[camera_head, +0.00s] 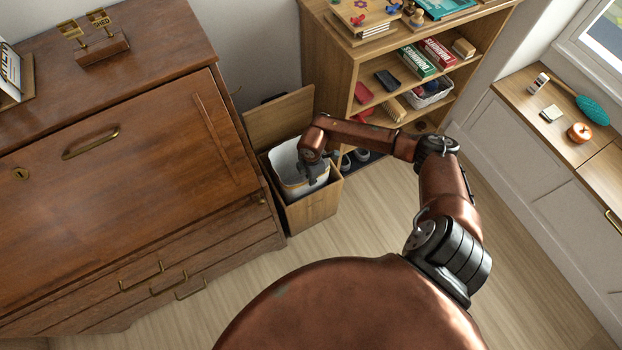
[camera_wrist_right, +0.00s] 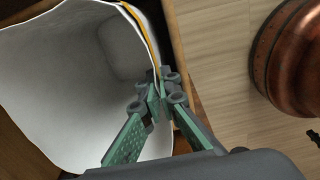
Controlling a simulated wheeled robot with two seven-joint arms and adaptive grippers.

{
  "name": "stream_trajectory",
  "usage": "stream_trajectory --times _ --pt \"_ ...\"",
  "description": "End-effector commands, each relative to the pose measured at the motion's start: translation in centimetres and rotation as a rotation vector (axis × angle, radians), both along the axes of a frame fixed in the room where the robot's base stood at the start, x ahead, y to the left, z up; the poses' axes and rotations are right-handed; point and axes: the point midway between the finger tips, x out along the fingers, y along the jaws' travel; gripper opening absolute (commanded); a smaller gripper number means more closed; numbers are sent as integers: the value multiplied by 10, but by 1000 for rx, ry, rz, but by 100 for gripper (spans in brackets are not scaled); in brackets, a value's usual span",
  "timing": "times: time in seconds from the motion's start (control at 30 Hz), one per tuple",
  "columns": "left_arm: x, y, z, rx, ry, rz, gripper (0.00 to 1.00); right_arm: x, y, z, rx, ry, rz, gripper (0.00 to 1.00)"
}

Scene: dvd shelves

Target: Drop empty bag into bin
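My right gripper (camera_head: 312,181) reaches down into the bin's mouth. In the right wrist view, the fingertips of my right gripper (camera_wrist_right: 161,92) are closed together on a thin white bag with an orange-yellow stripe (camera_wrist_right: 146,38). My left gripper is not in view.
A brown cabinet (camera_head: 120,150) stands close on the bin's left. A shelf (camera_head: 343,75) with games and boxes stands at its right, with shoes (camera_head: 361,155) low down. The wooden floor (camera_head: 365,215) in front is clear. A counter (camera_head: 545,120) runs along the right.

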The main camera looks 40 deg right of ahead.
Motion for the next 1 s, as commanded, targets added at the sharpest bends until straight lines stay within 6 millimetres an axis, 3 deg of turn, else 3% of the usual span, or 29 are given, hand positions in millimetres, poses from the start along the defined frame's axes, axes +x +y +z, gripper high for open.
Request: stream_trajectory --times 0.37,0.67,0.83,1.0 --pt "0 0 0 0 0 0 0 0 0 0 1 0 0 24" --pt "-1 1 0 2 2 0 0 0 0 2 0 0 0 25" --pt "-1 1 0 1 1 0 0 1 0 19 1 -2 0 25" --pt "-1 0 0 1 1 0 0 1 -1 54 -1 -4 1 25"
